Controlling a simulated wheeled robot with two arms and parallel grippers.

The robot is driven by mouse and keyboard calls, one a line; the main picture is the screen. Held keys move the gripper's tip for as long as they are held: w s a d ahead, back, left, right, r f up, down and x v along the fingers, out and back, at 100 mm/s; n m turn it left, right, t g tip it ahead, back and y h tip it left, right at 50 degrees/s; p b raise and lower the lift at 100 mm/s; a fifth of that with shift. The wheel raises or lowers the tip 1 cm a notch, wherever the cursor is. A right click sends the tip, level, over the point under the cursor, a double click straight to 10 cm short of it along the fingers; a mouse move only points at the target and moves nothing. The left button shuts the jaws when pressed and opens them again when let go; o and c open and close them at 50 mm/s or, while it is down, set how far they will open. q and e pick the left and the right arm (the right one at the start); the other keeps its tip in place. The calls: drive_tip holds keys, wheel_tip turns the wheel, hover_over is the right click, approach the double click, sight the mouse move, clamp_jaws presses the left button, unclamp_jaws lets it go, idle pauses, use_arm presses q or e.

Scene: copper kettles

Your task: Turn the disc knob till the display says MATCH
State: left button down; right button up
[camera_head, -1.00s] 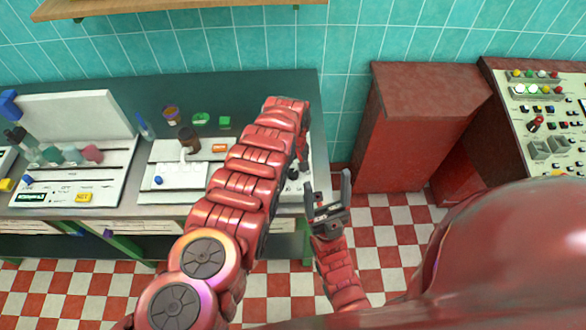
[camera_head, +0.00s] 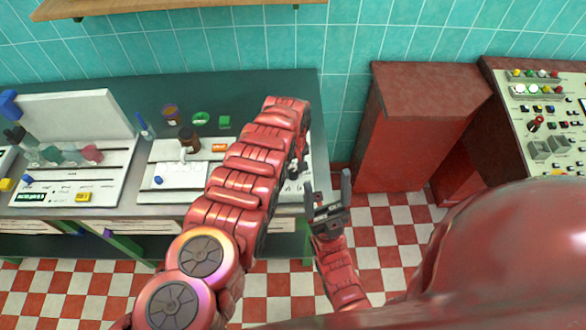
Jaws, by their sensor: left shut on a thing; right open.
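My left arm reaches over the right part of the bench. My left gripper (camera_head: 293,170) shows only in small part beyond the arm, low at the bench panel's right end. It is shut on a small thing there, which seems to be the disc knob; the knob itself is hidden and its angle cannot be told. My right gripper (camera_head: 329,207) is open and empty, over the floor just right of the bench. A small dark display with green characters (camera_head: 30,197) is on the left panel, too small to read. No display showing MATCH can be made out.
A red cabinet (camera_head: 415,135) stands right of the bench. A control console (camera_head: 550,115) with several buttons is at the far right. Checkered floor lies between.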

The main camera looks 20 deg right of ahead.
use_arm(q)
drive_tip(key=m+b, duration=0.1)
drive_tip(key=m, duration=0.1)
drive_tip(key=shift+f+m, duration=0.1)
drive_tip(key=shift+m, duration=0.2)
drive_tip(key=shift+a+f+m+b, duration=0.15)
drive_tip(key=shift+m+b, duration=0.3)
drive_tip(key=shift+m, duration=0.35)
drive_tip(key=shift+m+b, duration=0.75)
drive_tip(key=shift+m, duration=0.15)
drive_tip(key=shift+m+b, duration=0.45)
drive_tip(key=shift+m, duration=0.25)
drive_tip(key=shift+s, duration=0.1)
drive_tip(key=shift+c, duration=2)
unclamp_jaws()
drive_tip(key=shift+r, duration=0.2)
